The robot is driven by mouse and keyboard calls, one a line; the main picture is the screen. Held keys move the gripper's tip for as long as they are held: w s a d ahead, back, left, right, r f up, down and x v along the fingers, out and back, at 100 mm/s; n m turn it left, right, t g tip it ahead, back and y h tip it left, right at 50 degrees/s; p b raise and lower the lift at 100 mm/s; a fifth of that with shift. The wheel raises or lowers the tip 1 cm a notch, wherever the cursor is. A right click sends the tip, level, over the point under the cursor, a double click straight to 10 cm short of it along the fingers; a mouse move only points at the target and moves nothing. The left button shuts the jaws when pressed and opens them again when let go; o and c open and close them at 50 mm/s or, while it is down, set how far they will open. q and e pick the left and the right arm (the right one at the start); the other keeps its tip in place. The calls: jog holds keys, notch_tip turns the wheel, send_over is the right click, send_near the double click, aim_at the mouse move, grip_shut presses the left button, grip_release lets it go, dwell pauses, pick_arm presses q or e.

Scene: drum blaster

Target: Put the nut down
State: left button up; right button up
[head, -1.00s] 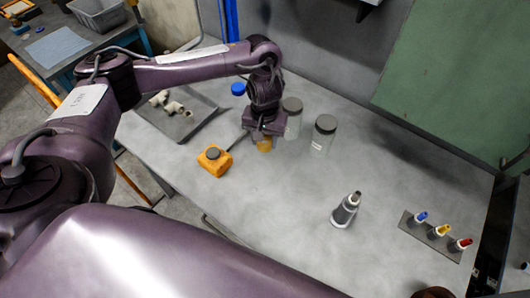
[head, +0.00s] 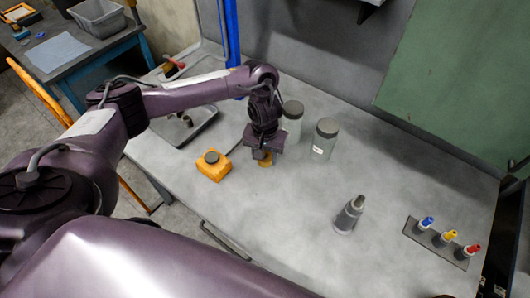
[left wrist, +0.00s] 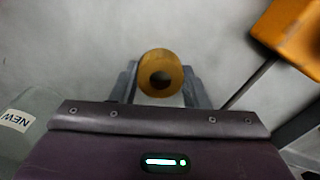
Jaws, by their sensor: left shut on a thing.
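In the head view the nut (head: 265,160) shows as a small yellow-brown piece below my left gripper (head: 263,155), low over the grey bench (head: 275,220). I cannot tell whether the nut touches the bench. My right gripper is not in view.
An orange block with a dark round top (head: 213,165) stands left of the nut. Two grey-lidded jars (head: 324,140) (head: 292,120) stand to the right and behind. A grey cone-shaped bottle (head: 348,215) and a rack of coloured-tipped pieces (head: 436,243) stand further right. The front middle is clear.

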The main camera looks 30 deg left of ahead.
pick_arm(q)
jog(key=o, duration=1.1)
jog(key=shift+f, duration=0.1)
jog(key=shift+r, duration=0.3)
notch_tip(320, 180, up, 12)
jog(key=p, duration=0.4)
jog(key=shift+r+p, duration=0.2)
jog(key=shift+p, duration=0.2)
jog(key=shift+s+f, duration=0.1)
